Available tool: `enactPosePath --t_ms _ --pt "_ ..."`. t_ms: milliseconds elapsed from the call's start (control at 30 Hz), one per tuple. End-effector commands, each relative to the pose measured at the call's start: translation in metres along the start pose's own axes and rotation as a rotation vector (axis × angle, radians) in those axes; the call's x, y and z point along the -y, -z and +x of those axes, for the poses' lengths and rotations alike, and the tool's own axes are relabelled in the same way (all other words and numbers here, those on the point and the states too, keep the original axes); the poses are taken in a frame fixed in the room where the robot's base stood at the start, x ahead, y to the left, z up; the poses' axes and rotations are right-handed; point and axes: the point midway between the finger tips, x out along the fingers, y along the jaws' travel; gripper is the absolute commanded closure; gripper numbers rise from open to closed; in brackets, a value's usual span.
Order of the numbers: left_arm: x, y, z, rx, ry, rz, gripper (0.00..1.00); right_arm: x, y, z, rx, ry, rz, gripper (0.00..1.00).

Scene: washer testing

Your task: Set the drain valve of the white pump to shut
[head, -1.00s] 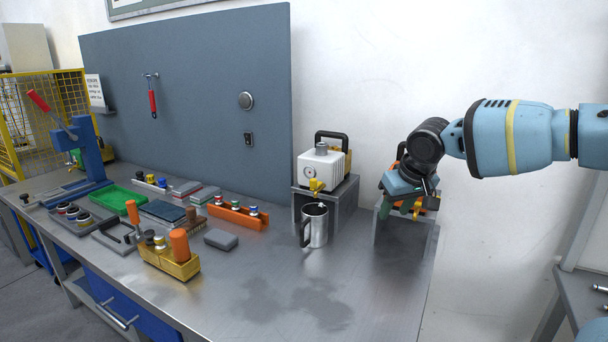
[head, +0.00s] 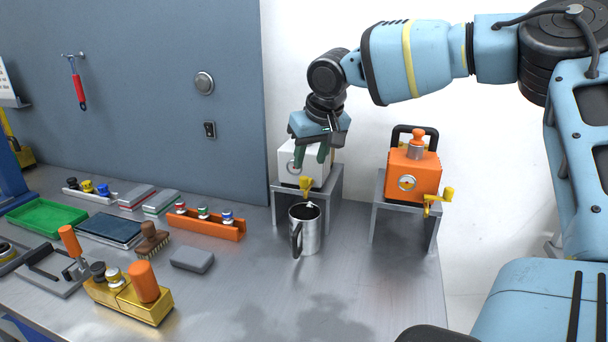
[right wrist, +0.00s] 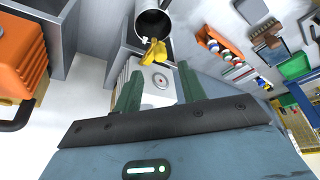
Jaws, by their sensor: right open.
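The white pump (head: 290,167) stands on a grey metal stand at the back of the bench, partly hidden behind my right gripper (head: 310,160). Its yellow drain valve (head: 306,185) hangs at the front, just above a steel mug (head: 312,232). In the right wrist view, the yellow valve (right wrist: 154,52) lies beyond the fingertips, against the mug's mouth (right wrist: 152,20). The green fingers of my right gripper (right wrist: 158,85) are open, on either side of the pump's white face (right wrist: 150,88). My left gripper is not in view.
An orange pump (head: 415,175) with a yellow valve (head: 438,200) stands on a second stand to the right. An orange rack (head: 205,224), a grey block (head: 192,259) and a brass block (head: 140,302) lie to the left. The bench front is clear.

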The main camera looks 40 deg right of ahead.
Motion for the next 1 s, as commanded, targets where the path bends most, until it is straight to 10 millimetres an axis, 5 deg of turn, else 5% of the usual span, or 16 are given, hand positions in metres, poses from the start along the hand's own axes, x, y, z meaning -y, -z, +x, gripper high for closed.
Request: enactPosePath --t_ms 400,767,1000 --pt "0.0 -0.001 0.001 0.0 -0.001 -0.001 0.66 -0.001 -0.001 0.057 0.002 -0.002 -0.001 0.59" --pt "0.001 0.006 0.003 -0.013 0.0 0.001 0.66 0.0 0.0 0.063 0.0 0.0 -0.001 0.59" --pt "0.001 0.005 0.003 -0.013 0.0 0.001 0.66 0.0 0.0 0.063 0.001 0.0 -0.001 0.87"
